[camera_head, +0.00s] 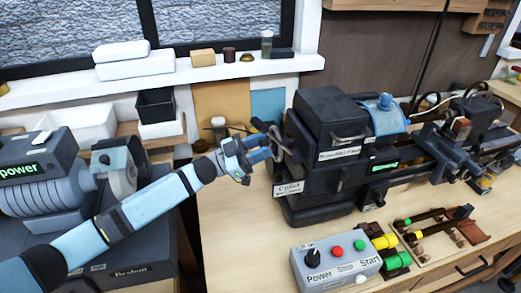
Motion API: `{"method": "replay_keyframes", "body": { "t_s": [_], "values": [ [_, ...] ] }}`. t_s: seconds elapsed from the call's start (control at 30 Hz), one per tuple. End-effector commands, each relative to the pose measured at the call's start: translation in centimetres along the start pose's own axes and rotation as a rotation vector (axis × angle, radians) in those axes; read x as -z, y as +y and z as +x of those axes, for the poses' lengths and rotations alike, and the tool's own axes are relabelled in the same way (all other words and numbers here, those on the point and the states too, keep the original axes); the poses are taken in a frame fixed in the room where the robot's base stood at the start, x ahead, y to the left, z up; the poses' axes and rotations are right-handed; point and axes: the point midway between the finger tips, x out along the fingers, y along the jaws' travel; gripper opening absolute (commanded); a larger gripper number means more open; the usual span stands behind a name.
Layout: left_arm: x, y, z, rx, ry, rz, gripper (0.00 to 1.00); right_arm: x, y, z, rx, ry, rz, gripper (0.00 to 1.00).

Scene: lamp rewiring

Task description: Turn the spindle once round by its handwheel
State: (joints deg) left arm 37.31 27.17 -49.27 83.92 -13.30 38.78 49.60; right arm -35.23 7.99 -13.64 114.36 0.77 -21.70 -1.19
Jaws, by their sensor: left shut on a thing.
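The lathe (325,180) is a dark machine on the wooden bench, with its headstock towards the middle of the view. Its handwheel (278,140) is at the left end of the headstock, mostly hidden behind my gripper. My left gripper (262,150) reaches in from the left and is shut on the handwheel at the headstock's left end. The spindle itself is hidden inside the headstock. My right gripper is not in view.
A grey control box (337,262) with a black knob and red and green buttons stands in front of the lathe. Tools lie on a wooden rack (440,235) at the right.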

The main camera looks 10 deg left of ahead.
Motion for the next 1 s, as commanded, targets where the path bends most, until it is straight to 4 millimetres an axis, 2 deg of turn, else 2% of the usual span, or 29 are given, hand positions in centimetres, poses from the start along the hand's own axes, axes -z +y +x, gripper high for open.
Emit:
{"method": "replay_keyframes", "body": {
  "t_s": [0.3,0.93,0.97,1.0],
  "values": [
    [-0.11,0.03,-0.04,-0.032,-0.001,0.076,0.11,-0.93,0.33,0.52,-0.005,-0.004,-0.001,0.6],
    [-0.06,0.04,-0.02,-0.041,-0.001,0.099,0.11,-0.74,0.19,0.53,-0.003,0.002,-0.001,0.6],
    [-0.06,0.04,-0.02,-0.041,-0.001,0.098,0.37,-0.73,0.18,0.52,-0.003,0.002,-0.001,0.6],
    [-0.06,0.04,-0.02,-0.041,-0.001,0.098,0.46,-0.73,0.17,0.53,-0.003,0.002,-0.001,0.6]
  ]
}}
